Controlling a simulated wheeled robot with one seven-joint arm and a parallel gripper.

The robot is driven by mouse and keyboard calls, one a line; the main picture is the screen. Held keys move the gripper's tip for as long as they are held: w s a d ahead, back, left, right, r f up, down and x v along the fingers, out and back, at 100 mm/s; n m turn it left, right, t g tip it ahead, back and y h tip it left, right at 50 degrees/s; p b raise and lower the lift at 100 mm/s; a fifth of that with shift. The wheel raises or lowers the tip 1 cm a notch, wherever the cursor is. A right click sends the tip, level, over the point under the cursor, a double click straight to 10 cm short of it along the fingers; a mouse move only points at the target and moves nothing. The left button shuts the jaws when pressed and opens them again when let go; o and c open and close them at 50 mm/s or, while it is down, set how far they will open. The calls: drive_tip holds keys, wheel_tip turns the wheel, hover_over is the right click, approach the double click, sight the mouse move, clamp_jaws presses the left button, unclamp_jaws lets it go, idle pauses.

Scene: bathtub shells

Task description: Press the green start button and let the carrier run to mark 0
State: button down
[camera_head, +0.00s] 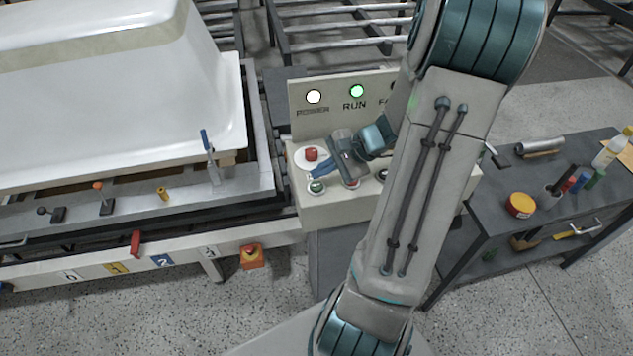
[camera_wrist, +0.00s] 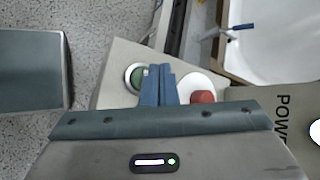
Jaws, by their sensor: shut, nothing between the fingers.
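The green button (camera_head: 317,187) sits at the front left of the control box's sloped panel; it also shows in the wrist view (camera_wrist: 134,76). My gripper (camera_head: 316,176) is shut and empty, its blue fingertips right beside the green button; I cannot tell whether they touch it. In the wrist view the fingers (camera_wrist: 158,72) partly cover the button's edge. The RUN lamp (camera_head: 357,91) glows green and the POWER lamp (camera_head: 313,96) white. The carrier (camera_head: 255,185) bears a white tub shell (camera_head: 110,100). A red pointer (camera_head: 136,243) hangs between marks 1 and 2, right of mark 0 (camera_head: 70,275).
A red mushroom button (camera_head: 311,154) on a white disc is close to my fingers. A grey bench (camera_head: 480,215) with a tape roll (camera_head: 519,205) and bottles stands right. The front floor is open.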

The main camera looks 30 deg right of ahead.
sight(321, 185)
wheel_tip(321, 185, up, 4)
drive_tip(key=shift+r+p, duration=0.1)
drive_tip(key=shift+p, duration=1.1)
drive_tip(key=s+a+r+n+g+h, duration=0.1)
drive_tip(key=s+a+r+n+h, duration=0.6)
drive_tip(key=s+a+r+n, duration=0.5)
drive_tip(key=a+r+n, duration=0.1)
drive_tip(key=n, duration=0.2)
drive_tip(key=shift+r+n+h, duration=0.15)
drive_tip(key=shift+n+h, duration=0.15)
drive_tip(key=shift+n, duration=0.1)
drive_tip(key=shift+a, duration=0.15)
idle(2.7)
